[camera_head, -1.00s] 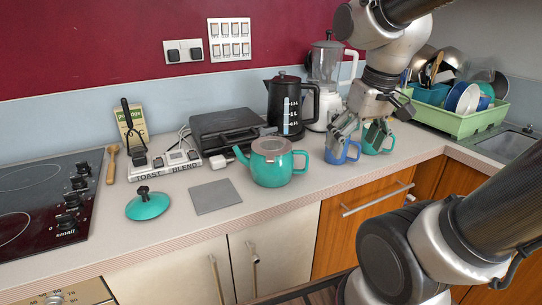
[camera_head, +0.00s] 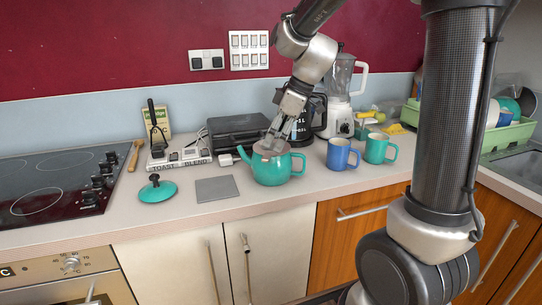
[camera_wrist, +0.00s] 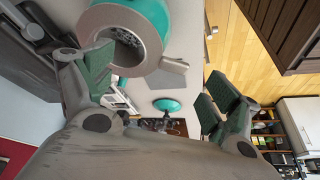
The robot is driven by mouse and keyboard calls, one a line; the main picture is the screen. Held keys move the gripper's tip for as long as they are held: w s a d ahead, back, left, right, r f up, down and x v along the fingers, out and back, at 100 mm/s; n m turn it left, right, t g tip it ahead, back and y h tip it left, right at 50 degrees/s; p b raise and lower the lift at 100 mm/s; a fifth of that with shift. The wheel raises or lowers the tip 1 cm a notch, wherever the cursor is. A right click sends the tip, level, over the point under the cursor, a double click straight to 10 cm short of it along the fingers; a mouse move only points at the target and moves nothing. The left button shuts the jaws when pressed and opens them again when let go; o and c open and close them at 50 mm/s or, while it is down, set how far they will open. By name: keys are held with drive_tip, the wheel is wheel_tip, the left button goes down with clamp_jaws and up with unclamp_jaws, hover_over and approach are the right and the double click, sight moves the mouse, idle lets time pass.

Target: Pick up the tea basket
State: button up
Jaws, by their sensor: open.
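The tea basket (camera_head: 266,151) is a greyish metal ring with a hollow inside. It sits in the open top of the teal teapot (camera_head: 272,172) on the counter. In the wrist view the basket (camera_wrist: 163,42) shows as a wide pale rim around a dark interior, with the teapot's teal body (camera_wrist: 152,12) beyond it. My gripper (camera_head: 274,139) is just above the teapot's top, pointing down, with its fingers apart. In the wrist view my gripper (camera_wrist: 163,88) has green-padded fingers spread wide with nothing held between them. Whether a finger touches the rim cannot be told.
The teal lid (camera_head: 157,190) and a grey square mat (camera_head: 214,189) lie left of the teapot. A blue mug (camera_head: 343,155) and teal mug (camera_head: 379,148) stand to the right. Front counter space is clear.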

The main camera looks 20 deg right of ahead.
sight(268, 154)
drive_tip(key=x, duration=0.4)
drive_tip(key=shift+s+a, duration=0.25)
drive_tip(key=shift+w+a+f, duration=0.1)
drive_tip(key=shift+f, duration=0.3)
drive_tip(key=c, duration=1)
